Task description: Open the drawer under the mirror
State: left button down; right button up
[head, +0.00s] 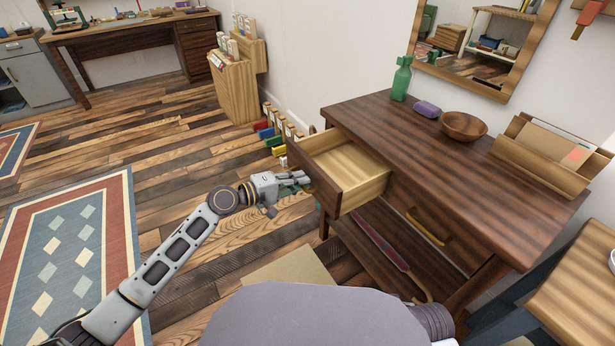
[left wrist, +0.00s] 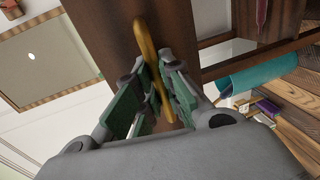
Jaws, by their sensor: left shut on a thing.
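The drawer (head: 356,174) at the left end of the dark wooden console table (head: 468,172) is pulled out, and its pale inside looks empty. The mirror (head: 478,42) hangs on the wall above the table. My left gripper (head: 300,179) is at the drawer's front. In the left wrist view my left gripper (left wrist: 157,100) is shut on the brass-coloured handle (left wrist: 146,50), against the dark drawer front (left wrist: 100,40). A second drawer handle (head: 426,227) shows to the right on a closed front. My right gripper is not in view.
On the tabletop stand a green bottle (head: 401,79), a purple item (head: 426,109), a wooden bowl (head: 464,126) and a letter holder (head: 545,165). A stool (head: 575,290) stands at the right. Coloured items line the wall left of the table. Open floor lies left.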

pick_arm(q)
jog(key=shift+v, duration=0.85)
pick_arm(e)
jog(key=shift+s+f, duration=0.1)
pick_arm(q)
jog(key=shift+f, duration=0.2)
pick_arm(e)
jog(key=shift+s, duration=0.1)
pick_arm(q)
jog(key=c, duration=1.5)
grip_release()
jog(key=shift+c, duration=0.2)
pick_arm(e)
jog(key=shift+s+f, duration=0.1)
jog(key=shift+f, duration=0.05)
pick_arm(q)
jog(key=shift+a, duration=0.1)
jog(key=v, duration=1.2)
jog(key=shift+s+d+f, duration=0.1)
jog(key=shift+d, duration=0.1)
